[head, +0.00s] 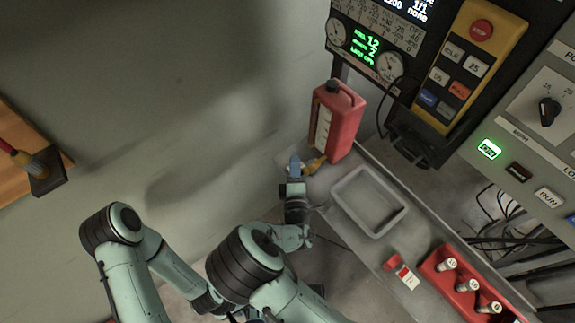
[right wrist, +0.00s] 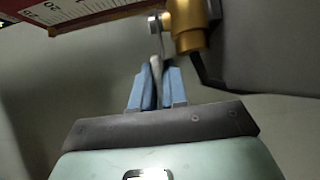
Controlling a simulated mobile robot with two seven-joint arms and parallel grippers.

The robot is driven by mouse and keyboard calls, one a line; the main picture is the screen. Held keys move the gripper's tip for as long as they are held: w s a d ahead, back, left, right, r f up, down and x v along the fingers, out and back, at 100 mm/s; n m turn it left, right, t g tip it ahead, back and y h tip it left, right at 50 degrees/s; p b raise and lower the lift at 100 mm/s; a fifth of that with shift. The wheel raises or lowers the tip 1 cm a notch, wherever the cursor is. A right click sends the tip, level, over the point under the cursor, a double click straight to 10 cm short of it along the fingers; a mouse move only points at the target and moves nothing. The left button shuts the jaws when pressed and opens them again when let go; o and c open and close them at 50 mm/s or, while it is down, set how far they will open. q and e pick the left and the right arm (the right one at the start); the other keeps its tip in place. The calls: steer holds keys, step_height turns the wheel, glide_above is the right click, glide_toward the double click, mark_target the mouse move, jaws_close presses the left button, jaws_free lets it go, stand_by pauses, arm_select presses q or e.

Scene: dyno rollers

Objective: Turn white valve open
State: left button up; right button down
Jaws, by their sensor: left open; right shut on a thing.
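My right gripper (head: 294,163) is at the foot of a red jug-shaped container (head: 341,122), beside its brass valve body (head: 316,163). In the right wrist view its blue fingers (right wrist: 156,84) are shut on the pale lever of the white valve (right wrist: 156,66). The lever runs up from between the fingers towards the brass valve body (right wrist: 190,28), and the fingers hide its lower part. In the head view I cannot make out the lever. My left gripper (head: 268,315) is low at the bottom edge, well away from the valve, and only partly shows.
A grey tray (head: 398,222) sits on the bench right of the valve. A red rack (head: 437,258) with several white-capped items and a small red-and-white item (head: 408,278) are farther right. A gauge panel (head: 364,55) and yellow control box (head: 461,107) stand behind. The wall is left.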

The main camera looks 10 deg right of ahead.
stand_by(0.4)
steer(key=c, duration=1.2)
jaws_free()
steer(key=shift+c, duration=0.2)
steer(key=s+a, duration=0.1)
steer(key=s, duration=1.2)
steer(key=shift+s, duration=0.25)
